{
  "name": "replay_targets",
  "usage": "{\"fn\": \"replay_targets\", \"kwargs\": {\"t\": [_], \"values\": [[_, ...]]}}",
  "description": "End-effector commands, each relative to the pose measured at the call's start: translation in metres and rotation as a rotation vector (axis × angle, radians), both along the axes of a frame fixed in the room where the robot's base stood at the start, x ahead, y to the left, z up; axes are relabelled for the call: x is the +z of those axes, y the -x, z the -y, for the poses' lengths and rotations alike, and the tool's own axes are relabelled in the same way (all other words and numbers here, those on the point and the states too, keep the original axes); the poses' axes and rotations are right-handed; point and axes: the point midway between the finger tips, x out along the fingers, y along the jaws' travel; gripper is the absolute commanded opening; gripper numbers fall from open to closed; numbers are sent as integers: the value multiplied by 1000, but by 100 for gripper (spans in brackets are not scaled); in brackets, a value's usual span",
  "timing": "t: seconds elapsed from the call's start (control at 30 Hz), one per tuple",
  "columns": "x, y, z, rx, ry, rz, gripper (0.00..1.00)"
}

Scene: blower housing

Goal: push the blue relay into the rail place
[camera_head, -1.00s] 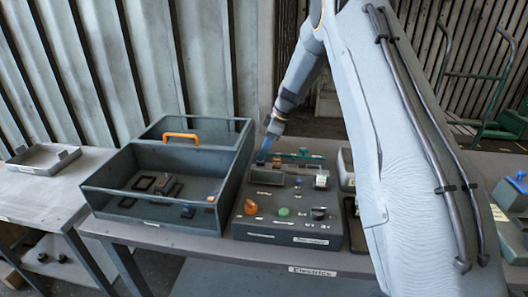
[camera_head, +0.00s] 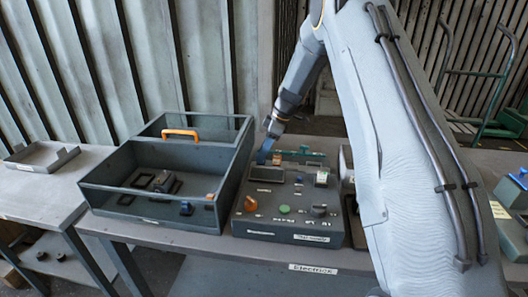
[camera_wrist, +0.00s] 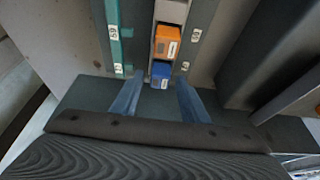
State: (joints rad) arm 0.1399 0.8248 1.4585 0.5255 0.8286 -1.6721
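The blue relay (camera_wrist: 161,74) is a small blue block with a white label in the wrist view. It sits in the rail channel (camera_wrist: 158,23), close against an orange relay (camera_wrist: 166,42). How deeply it is seated cannot be told. My gripper (camera_wrist: 158,88) has its two blue fingers apart, with the blue relay ahead between the fingertips and no visible grip on it. In the head view my gripper (camera_head: 264,153) is low over the back left of the dark control box (camera_head: 290,238); the relay cannot be made out there.
A green strip (camera_wrist: 114,30) with number labels runs left of the rail channel. In the head view a grey open bin (camera_head: 150,212) with an orange handle and loose parts stands left of the box. The box top carries an orange knob (camera_head: 250,202) and a green button (camera_head: 285,209).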

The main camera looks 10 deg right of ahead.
Motion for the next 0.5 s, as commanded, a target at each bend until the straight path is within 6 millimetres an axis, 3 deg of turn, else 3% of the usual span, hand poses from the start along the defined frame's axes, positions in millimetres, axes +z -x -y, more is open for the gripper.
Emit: {"fn": "replay_targets", "kwargs": {"t": [0.33,0.5], "values": [[2,0,1,0,0,1,45],[19,2,8,-1,0,3,45]]}}
